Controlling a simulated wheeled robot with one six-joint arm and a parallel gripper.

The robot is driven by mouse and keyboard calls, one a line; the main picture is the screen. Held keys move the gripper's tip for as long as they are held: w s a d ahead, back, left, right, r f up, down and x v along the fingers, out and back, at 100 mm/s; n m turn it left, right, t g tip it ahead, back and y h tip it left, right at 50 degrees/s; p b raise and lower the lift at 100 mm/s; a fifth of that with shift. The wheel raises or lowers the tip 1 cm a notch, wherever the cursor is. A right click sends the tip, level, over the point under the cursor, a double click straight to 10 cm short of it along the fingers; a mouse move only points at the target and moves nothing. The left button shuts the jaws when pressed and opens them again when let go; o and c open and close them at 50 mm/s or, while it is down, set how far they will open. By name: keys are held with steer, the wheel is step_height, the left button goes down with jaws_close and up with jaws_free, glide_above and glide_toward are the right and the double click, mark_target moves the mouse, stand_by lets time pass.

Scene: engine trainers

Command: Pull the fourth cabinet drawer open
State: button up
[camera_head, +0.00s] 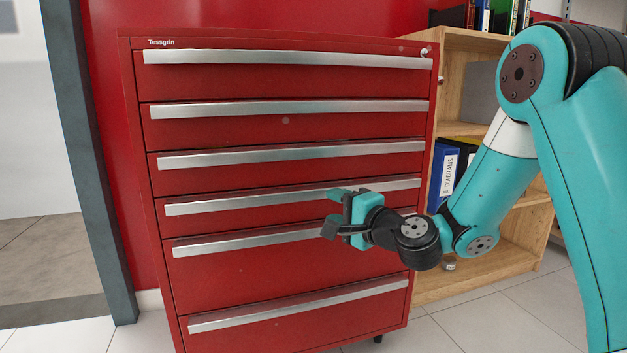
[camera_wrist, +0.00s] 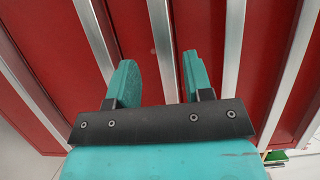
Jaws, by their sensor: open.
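The red cabinet (camera_head: 215,83) has a stack of drawers with long silver handles, all looking shut. The fourth drawer (camera_head: 225,221) from the top has its handle (camera_head: 230,204) partly hidden on the right by my gripper (camera_head: 334,211). My gripper is open in front of the right half of this handle, with teal fingers one above the other. In the wrist view, a silver handle (camera_wrist: 163,45), which looks like the fourth, runs between the two spread fingers of my gripper (camera_wrist: 159,80). I see no contact, and the depth between fingers and handle is unclear.
The third handle (camera_head: 290,153) is above and the fifth handle (camera_head: 240,241) is below, close to my gripper. A wooden shelf (camera_head: 468,128) with a blue binder (camera_head: 446,172) stands right of the cabinet, behind my arm. Tiled floor (camera_head: 500,310) is clear at the lower right.

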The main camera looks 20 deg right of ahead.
mark_target(309, 197)
steer(key=p+x, duration=0.4)
steer(key=x, duration=0.1)
steer(key=shift+w+a+r, duration=0.2)
steer(key=shift+w, duration=0.1)
steer(key=shift+w+a+f+p, duration=0.1)
steer(key=shift+w+f+p, duration=0.05)
steer(key=shift+w+p, duration=0.15)
steer(key=shift+w+a+f+p, duration=0.1)
steer(key=shift+w+p, duration=0.1)
steer(key=shift+w, duration=0.15)
jaws_close()
